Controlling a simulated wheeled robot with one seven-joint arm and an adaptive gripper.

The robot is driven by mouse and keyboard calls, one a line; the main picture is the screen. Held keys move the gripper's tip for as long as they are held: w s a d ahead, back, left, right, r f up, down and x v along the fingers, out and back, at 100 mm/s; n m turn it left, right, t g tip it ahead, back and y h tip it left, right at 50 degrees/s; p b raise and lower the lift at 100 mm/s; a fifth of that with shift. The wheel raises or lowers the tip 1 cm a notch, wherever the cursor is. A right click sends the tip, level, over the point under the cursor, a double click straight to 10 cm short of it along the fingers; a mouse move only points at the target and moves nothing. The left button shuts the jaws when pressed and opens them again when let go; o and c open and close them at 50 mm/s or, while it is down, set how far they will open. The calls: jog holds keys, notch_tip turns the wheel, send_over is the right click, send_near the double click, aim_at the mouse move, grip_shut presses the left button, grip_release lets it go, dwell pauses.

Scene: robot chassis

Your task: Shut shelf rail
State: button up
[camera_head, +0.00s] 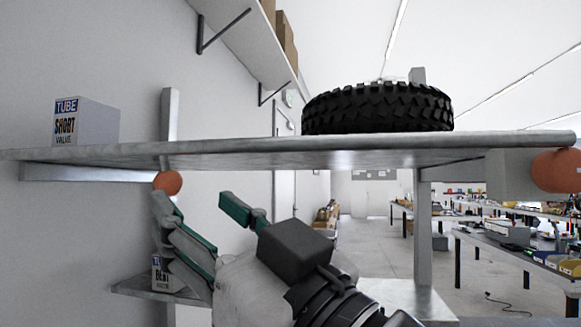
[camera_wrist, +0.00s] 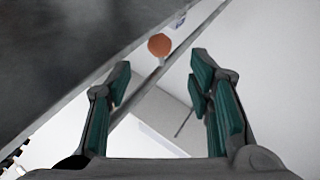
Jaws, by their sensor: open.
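A grey metal shelf (camera_head: 290,152) crosses the head view. An orange ball knob (camera_head: 167,182) sits below its left part, at the end of a pale rail (camera_head: 90,173). A second orange knob (camera_head: 556,170) is at the right end, on a light block. My gripper (camera_head: 195,202) is open and empty below the shelf, just right of and below the left knob. In the wrist view an orange knob (camera_wrist: 159,45) shows ahead between the open fingers (camera_wrist: 160,70), beyond their tips, with the dark shelf underside (camera_wrist: 70,45) at left. I see no contact.
A tyre (camera_head: 378,108) and a small box (camera_head: 86,122) stand on the shelf. A lower shelf (camera_head: 135,289) with another box (camera_head: 160,278) is close behind my left finger. Upright posts (camera_head: 422,235) and the left wall bound the space. Workbenches stand far right.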

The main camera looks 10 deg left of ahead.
aim_at(174, 188)
jog(key=shift+p+x, duration=0.8)
jog(key=shift+x, duration=0.05)
jog(key=w+a+p, duration=0.1)
jog(key=p, duration=0.2)
jog(key=shift+r, duration=0.2)
jog(key=shift+a+p, duration=0.1)
jog(key=shift+p, duration=0.9)
jog(key=shift+w+a+r+p, duration=0.1)
jog(key=shift+r+p, duration=0.05)
jog(key=shift+p, duration=0.7)
jog(key=p, duration=0.3)
jog(key=shift+a, duration=0.1)
jog(key=p+x, duration=0.1)
jog(key=x, duration=0.4)
jog(key=shift+w+a, duration=0.15)
jog(key=shift+a, duration=0.05)
jog(key=shift+c, duration=0.6)
grip_shut()
